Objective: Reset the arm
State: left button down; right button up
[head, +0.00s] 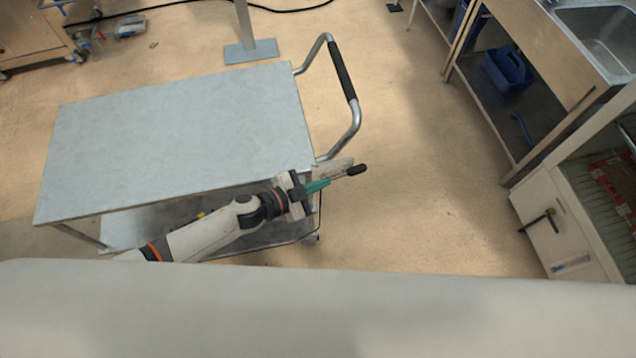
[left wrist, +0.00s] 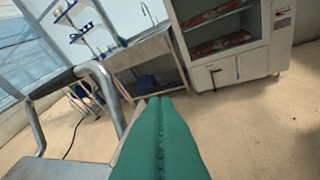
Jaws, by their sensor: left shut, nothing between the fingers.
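My left arm comes in from the left in the head view, and its gripper (head: 318,186) is at the right end of the cart, near the foot of the cart's handle. Its green fingers are shut with nothing between them. In the left wrist view the green fingers (left wrist: 160,140) lie together and point out over the floor toward the cabinet and sink bench. My right gripper is not in view.
A grey cart (head: 180,130) with a metal push handle (head: 357,118) stands close by the left arm. A sink bench (head: 560,60) with a blue caddy (head: 507,72) and a white cabinet (head: 550,222) stand at the right. The floor (head: 430,190) between is clear.

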pick_arm(q)
jog(key=shift+s+a, duration=0.1)
jog(key=shift+a, duration=0.05)
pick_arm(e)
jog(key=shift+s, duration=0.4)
